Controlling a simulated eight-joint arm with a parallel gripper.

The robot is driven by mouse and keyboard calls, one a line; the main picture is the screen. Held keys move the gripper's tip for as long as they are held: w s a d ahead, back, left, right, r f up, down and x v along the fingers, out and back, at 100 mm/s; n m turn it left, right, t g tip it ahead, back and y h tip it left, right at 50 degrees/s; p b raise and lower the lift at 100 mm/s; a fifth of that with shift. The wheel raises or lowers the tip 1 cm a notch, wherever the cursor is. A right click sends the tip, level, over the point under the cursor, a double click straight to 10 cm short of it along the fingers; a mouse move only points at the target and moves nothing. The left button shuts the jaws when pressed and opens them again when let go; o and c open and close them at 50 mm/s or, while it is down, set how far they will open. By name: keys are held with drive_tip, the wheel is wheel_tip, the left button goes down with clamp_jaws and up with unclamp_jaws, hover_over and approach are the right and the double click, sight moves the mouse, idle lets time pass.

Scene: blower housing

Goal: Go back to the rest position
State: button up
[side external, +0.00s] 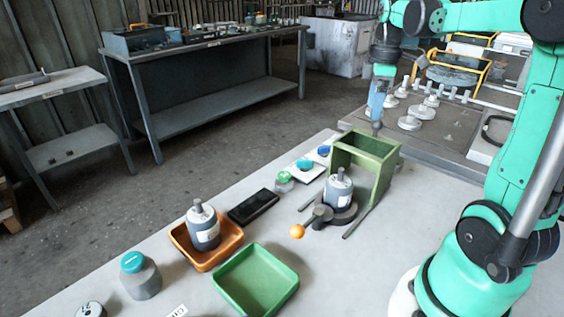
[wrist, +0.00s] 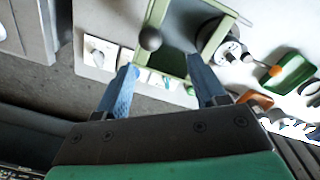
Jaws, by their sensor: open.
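My gripper (side external: 376,105) is above the far edge of the green blower housing (side external: 381,163), with blue fingers pointing down. In the wrist view my gripper (wrist: 163,82) has its two fingers spread apart, with nothing held between them. The green housing (wrist: 230,22) shows beyond the fingertips there, with a grey round knob (wrist: 150,39) at its edge. A grey motor-like part (side external: 339,187) stands upright at the housing's open front. Whether the fingers touch the housing is hard to tell.
An orange tray (side external: 232,246) holds a second grey part (side external: 203,228). A green tray (side external: 290,275), a teal-capped jar (side external: 140,276) and a black flat box (side external: 253,206) lie on the table. A bench with several pale parts (side external: 409,123) stands behind the housing.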

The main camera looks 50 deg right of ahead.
drive_tip(key=a+f+m+t, duration=0.2)
drive_tip(key=a+m+t, duration=0.1)
drive_tip(key=a, duration=0.8)
drive_tip(key=a+f+m+t, duration=0.2)
drive_tip(key=a+m+t, duration=0.1)
drive_tip(key=a, duration=0.8)
drive_tip(key=shift+w+t, duration=0.25)
drive_tip(key=shift+t, duration=0.15)
drive_tip(key=shift+d+f, duration=0.1)
